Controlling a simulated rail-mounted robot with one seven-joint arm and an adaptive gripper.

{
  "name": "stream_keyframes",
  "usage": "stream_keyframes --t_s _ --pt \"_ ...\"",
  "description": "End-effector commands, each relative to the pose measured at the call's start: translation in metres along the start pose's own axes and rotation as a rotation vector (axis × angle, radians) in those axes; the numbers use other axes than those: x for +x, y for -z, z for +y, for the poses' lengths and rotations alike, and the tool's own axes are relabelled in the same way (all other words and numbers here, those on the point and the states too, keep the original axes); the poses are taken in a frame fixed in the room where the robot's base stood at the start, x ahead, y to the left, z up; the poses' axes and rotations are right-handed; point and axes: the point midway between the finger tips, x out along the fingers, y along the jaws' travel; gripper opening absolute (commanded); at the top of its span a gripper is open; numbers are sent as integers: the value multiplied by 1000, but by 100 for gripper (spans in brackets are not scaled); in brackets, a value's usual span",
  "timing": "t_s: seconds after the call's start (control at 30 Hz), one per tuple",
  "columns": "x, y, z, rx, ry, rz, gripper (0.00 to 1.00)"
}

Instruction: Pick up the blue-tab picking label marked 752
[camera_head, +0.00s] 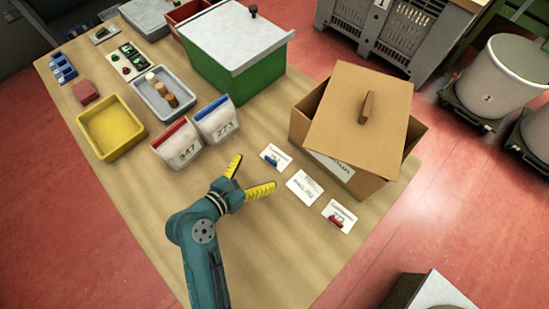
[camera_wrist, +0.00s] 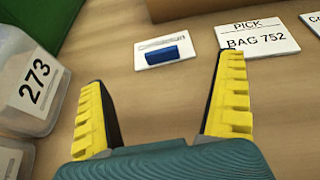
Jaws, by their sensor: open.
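The blue-tab label (camera_head: 276,156) is a small white card with a blue tab, lying flat on the table between the bags and the cardboard box. In the wrist view the blue-tab label (camera_wrist: 150,61) lies just beyond and between my fingertips; its print is too small to read. A flat white card reading "PICK BAG 752" (camera_wrist: 258,38) lies to its right and shows no tab; the same card is in the head view (camera_head: 304,186). A red-tab label (camera_head: 339,214) lies farther right. My gripper (camera_head: 255,174) is open and empty, its yellow fingers (camera_wrist: 165,70) spread.
A bag with a blue top (camera_head: 216,122), marked 273 in the wrist view (camera_wrist: 34,85), and a red-topped bag (camera_head: 177,147) stand left of my gripper. The cardboard box (camera_head: 310,128) with its tilted lid (camera_head: 350,95) stands behind the labels. The table's front is clear.

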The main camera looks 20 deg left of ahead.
Motion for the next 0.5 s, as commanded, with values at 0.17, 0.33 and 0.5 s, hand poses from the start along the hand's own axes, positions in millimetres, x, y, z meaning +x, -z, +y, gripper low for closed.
stream_keyframes --t_s 0.17,0.33,0.5 --pt "20 0 0 2 1 -1 100" --pt "51 4 -3 3 3 -2 100" --pt "68 1 -2 0 -2 -2 100"
